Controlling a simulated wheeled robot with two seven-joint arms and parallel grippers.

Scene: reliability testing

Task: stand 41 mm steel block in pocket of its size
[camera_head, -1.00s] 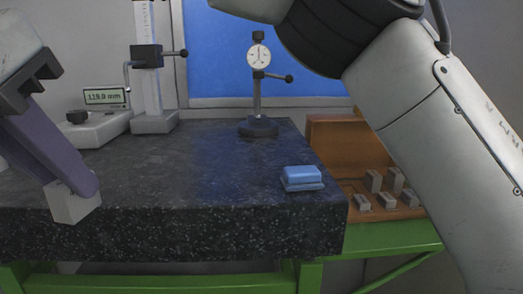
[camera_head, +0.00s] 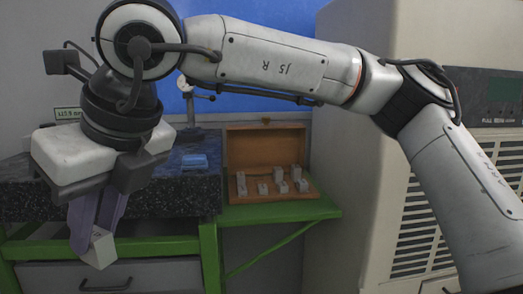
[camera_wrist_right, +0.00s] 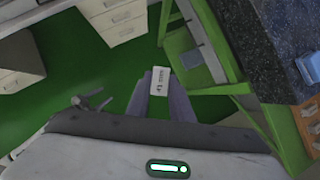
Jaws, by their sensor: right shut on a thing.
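My right gripper (camera_head: 97,222) is shut on a small pale steel block (camera_head: 99,250), which hangs tilted below the fingertips in the head view. In the right wrist view the steel block (camera_wrist_right: 158,82) is between the two purple fingers and carries a dark printed marking. The open wooden case (camera_head: 266,143) stands to the right of the gripper, on the green shelf, with several steel blocks in its base. Its pockets are too small to make out. The held block is in front of the bench and apart from the case. My left gripper is not in view.
The dark granite slab (camera_head: 35,203) lies behind the gripper, with a blue object (camera_head: 194,162) near its right end. A green frame leg (camera_head: 209,250) and a grey drawer (camera_head: 160,277) are below. A beige cabinet (camera_head: 365,175) stands at the right.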

